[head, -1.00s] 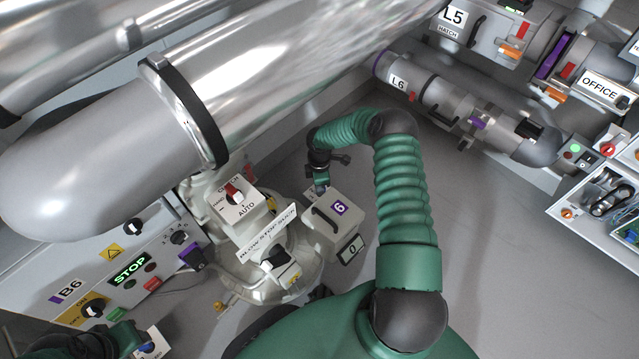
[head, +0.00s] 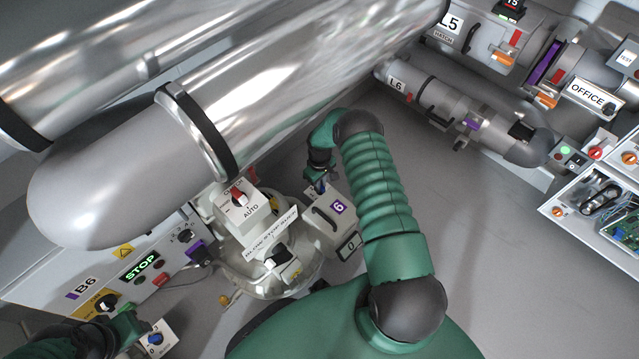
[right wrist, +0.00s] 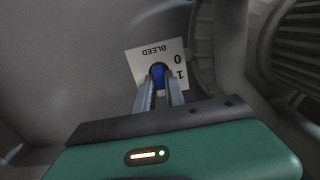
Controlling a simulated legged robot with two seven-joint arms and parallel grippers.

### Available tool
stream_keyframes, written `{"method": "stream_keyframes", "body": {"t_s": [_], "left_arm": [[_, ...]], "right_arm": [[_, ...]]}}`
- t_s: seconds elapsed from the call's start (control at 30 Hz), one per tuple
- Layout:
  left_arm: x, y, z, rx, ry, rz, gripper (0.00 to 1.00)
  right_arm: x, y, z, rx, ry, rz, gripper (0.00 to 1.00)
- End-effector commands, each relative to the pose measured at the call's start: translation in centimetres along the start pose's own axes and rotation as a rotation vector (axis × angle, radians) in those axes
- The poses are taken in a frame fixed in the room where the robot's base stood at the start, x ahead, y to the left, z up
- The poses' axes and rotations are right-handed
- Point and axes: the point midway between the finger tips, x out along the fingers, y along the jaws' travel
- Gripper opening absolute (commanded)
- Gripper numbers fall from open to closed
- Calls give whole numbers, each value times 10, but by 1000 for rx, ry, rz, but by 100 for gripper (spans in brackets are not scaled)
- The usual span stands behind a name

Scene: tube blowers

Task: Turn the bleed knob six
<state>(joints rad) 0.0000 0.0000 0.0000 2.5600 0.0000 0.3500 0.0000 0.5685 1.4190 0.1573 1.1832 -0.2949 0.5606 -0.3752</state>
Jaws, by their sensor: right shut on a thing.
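The bleed knob (right wrist: 157,73) is blue and sits on a white plate (right wrist: 144,52) marked BLEED, 0 and 1 in the right wrist view. My right gripper (right wrist: 158,88) has both fingers around the knob and is shut on it. In the head view my right gripper (head: 318,184) is down behind the pale box (head: 325,222) with the purple 6 label, and its fingertips are mostly hidden. My left gripper (head: 125,328) is at the lower left, dark and partly cut off, so its jaws cannot be read.
Large shiny pipes (head: 290,90) cross the upper left. A pale changeover switch (head: 236,205) and a STOP panel (head: 140,268) stand left of the box. Another blue knob (head: 155,338) on a white plate is beside my left gripper. Grey floor (head: 480,240) is open on the right.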

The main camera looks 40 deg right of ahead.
Motion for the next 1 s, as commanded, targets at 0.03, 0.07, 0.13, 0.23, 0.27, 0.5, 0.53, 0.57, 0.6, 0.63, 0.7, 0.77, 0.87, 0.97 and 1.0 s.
{"method": "stream_keyframes", "body": {"t_s": [0.03, 0.07, 0.13, 0.23, 0.27, 0.5, 0.53, 0.57, 0.6, 0.63, 0.7, 0.77, 0.87, 0.97, 1.0], "left_arm": [[-2, 0, 0, 0, 0, 0, 36], [-2, 0, 0, 0, 0, 0, 36], [-3, 0, -1, 0, 0, 0, 36], [-4, 0, -1, 0, 0, 0, 36], [-4, 0, -1, 0, 0, 0, 36], [-6, 0, -1, 0, 0, 0, 36], [-6, 0, -1, 0, 0, 0, 36], [-6, 0, -1, 0, 0, 0, 36], [-6, 0, -1, 0, 0, 0, 36], [-6, 0, -1, 0, 0, 0, 36], [-6, 0, -1, 0, 0, 0, 36], [-6, 0, -1, 0, 0, 0, 36], [-6, 0, -1, 0, 0, 0, 36], [-6, 0, -1, 0, 0, 0, 36], [-6, 0, -1, 0, 0, 0, 36]], "right_arm": [[-2, 2, -2, 39, 4, 4, 0], [-2, 2, -2, 66, 5, 4, 0], [-2, 2, -2, 122, 5, 4, 0], [-2, 3, -2, 197, 5, 4, 0], [-2, 3, -2, 215, 5, 4, 0], [-2, 3, -2, 334, 6, 4, 0], [-1, 4, -2, 343, 6, 4, 0], [-1, 4, -2, 352, 6, 3, 0], [-1, 4, -2, 363, 6, 3, 0], [-1, 3, -2, 370, 6, 3, 0], [-1, 4, -2, 381, 7, 2, 0], [-1, 4, -2, 386, 7, 3, 0], [-1, 4, -2, 391, 7, 3, 0], [-1, 4, -2, 391, 7, 3, 0], [-1, 4, -2, 391, 7, 3, 0]]}}
